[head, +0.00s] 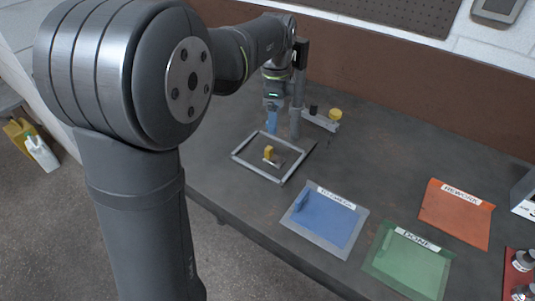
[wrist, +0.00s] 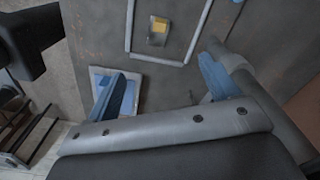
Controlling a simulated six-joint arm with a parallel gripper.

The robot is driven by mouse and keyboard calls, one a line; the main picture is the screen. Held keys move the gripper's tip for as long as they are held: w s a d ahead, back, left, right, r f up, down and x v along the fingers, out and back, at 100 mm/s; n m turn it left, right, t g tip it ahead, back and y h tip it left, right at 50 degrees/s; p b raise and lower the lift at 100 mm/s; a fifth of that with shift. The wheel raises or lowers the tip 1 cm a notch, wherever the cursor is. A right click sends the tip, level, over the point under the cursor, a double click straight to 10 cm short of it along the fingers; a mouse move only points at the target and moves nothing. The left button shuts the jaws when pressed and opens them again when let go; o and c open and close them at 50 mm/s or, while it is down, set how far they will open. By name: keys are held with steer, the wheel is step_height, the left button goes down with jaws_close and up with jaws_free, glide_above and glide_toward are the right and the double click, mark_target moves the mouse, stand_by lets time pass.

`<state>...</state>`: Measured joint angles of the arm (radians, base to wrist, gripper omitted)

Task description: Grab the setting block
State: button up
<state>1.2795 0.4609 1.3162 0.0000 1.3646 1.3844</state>
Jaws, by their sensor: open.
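A small yellow block (head: 268,153), which looks like the setting block, sits on a small pale plate inside a grey rectangular frame (head: 284,180) on the bench. In the wrist view the yellow block (wrist: 160,25) and its plate show near the top, within the frame (wrist: 128,35). My gripper (head: 272,122) is above the bench by the frame's far side. In the wrist view my gripper (wrist: 165,78) has its blue fingers wide apart with nothing between them. The block is beyond the fingertips, not touched.
A blue tray (head: 328,220), a green DONE tray (head: 408,264) and an orange REWORK tray (head: 455,213) lie to the right. A fixture with a yellow knob (head: 335,114) stands right of my gripper. Bottles on a red tray (head: 510,285) are at far right.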

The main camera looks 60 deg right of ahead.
mark_target(275, 159)
steer(key=f+n, duration=0.2)
steer(key=n, duration=0.2)
steer(key=f+n, duration=0.3)
steer(key=n, duration=0.1)
steer(key=f+n, duration=0.2)
steer(key=n, duration=0.2)
steer(key=shift+s+d+f, duration=0.1)
steer(key=shift+s+f, duration=0.05)
steer(key=shift+s, duration=0.15)
steer(key=shift+n, duration=0.3)
steer(key=f, duration=0.7)
steer(key=shift+a+f, duration=0.25)
steer(key=shift+c, duration=0.4)
steer(key=c, duration=1.2)
steer(key=shift+o, duration=0.2)
steer(key=shift+r, duration=0.1)
